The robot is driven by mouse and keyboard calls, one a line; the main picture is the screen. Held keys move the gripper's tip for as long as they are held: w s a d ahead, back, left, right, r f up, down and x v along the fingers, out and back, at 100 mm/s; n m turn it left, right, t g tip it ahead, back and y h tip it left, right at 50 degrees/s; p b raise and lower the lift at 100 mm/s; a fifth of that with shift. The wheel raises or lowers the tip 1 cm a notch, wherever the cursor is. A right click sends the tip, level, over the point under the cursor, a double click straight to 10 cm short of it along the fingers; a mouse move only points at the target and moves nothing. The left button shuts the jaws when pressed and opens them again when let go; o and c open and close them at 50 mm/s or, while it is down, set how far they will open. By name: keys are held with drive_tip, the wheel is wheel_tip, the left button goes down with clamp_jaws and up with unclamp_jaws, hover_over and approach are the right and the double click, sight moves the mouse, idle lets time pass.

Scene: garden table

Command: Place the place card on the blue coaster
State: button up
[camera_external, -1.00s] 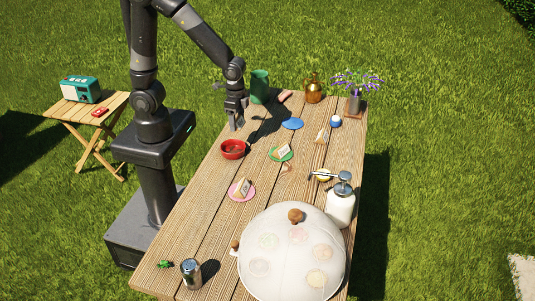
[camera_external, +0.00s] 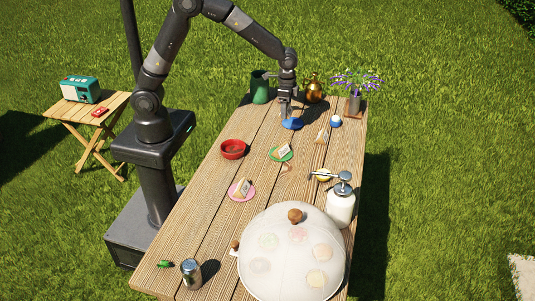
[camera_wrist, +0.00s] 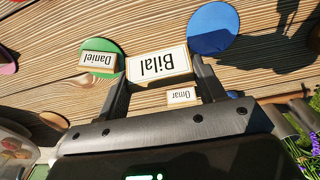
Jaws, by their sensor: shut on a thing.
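The round blue coaster (camera_external: 292,125) lies on the far part of the table, just below and beside my gripper in the external view. In the wrist view, the blue coaster (camera_wrist: 213,28) is bare where it shows, at the upper right of the held card. The card appears above the table; its exact height is unclear. My gripper hides most of the card in the external view.
A "Daniel" card (camera_wrist: 99,60) lies on a green coaster (camera_external: 273,153). An "Omar" card (camera_wrist: 181,96) is on the table. Another card (camera_external: 245,187) is on a pink coaster (camera_external: 234,195).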

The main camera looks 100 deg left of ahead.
hover_over(293, 123)
wheel_tip(293, 123, down, 6)
drive_tip(key=shift+s+a+r, duration=0.1)
drive_tip(key=shift+r, duration=0.1)
drive_tip(key=shift+f, duration=2.05)
drive_tip(key=shift+f, duration=0.2)
drive_tip(key=o, duration=1)
drive_tip(key=shift+r, duration=0.1)
